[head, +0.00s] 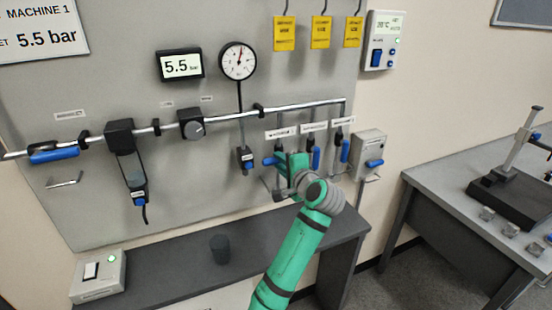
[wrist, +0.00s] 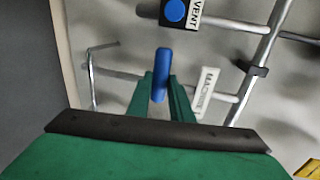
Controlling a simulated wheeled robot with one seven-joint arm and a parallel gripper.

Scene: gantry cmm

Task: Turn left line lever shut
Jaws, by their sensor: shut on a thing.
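The left line lever (head: 268,161) is blue and sits on the leftmost of three short drop lines at the right of the panel. My green gripper (head: 282,161) is at it and hides part of it. In the wrist view the blue lever (wrist: 161,72) stands between the two fingers, which are shut on it. The lever appears to lie across its drop pipe (wrist: 118,71), pointing left in the head view. The middle lever (head: 316,158) and right lever (head: 345,151) hang roughly along their pipes. The left valve body is mostly hidden.
A vent valve (head: 245,157) is close on the left; its blue button (wrist: 175,10) shows in the wrist view. A gauge (head: 238,61) and a 5.5 bar display (head: 180,65) are above. A dark cup (head: 220,249) stands on the bench (head: 180,262) below. A switch box (head: 369,150) is at right.

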